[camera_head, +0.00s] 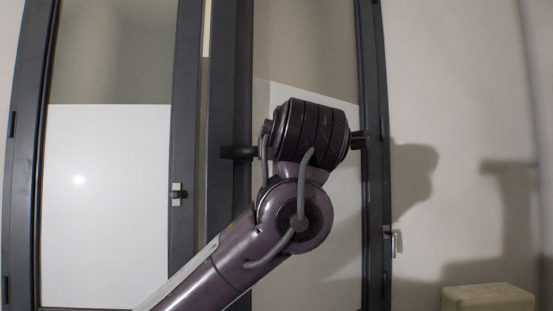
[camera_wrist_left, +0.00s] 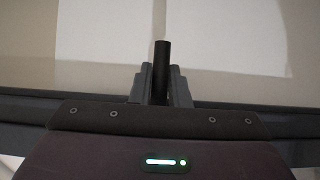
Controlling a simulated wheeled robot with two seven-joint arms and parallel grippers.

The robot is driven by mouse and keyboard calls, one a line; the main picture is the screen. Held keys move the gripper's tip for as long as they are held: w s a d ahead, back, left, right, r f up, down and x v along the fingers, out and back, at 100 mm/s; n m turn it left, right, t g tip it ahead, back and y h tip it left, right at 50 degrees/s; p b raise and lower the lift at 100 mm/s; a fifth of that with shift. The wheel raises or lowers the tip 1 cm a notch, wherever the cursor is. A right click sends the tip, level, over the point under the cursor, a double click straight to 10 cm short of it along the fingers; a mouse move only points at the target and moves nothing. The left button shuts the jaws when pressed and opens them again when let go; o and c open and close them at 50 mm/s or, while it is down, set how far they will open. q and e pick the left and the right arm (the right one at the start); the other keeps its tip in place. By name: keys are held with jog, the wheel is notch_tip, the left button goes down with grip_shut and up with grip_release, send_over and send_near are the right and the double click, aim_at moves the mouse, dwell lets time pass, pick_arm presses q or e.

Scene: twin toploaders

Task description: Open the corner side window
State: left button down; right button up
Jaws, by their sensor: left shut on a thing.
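The window (camera_head: 305,90) has a dark frame and a pane that is beige above and white below; my left arm covers much of it. My left gripper (camera_wrist_left: 160,88) is shut on a black upright bar (camera_wrist_left: 163,58), which looks like a handle, in the left wrist view. The bar stands between the two grey fingers, and its top sticks out beyond them. I cannot tell whether the sash is ajar. My right gripper is not in view.
Another dark-framed window (camera_head: 108,200) with a small metal latch (camera_head: 177,194) stands at the left. A light handle (camera_head: 393,240) sits on the frame right of my arm. A beige block-like seat (camera_head: 488,298) is at the lower right, below a bare wall (camera_head: 450,80).

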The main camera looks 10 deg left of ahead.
pick_arm(q)
jog(key=shift+s+d+b, duration=0.3)
jog(key=shift+s+d, duration=0.1)
jog(key=shift+d, duration=0.2)
jog(key=shift+s+d+b, duration=0.3)
jog(key=shift+s+d, duration=0.05)
jog(key=shift+d, duration=0.25)
jog(key=c, duration=1.1)
grip_release()
jog(key=shift+w+a, duration=0.15)
jog(key=o, duration=0.5)
jog(key=s+d+b, duration=0.3)
jog(key=s+d, duration=0.2)
jog(key=d, duration=0.1)
jog(key=shift+d, duration=0.2)
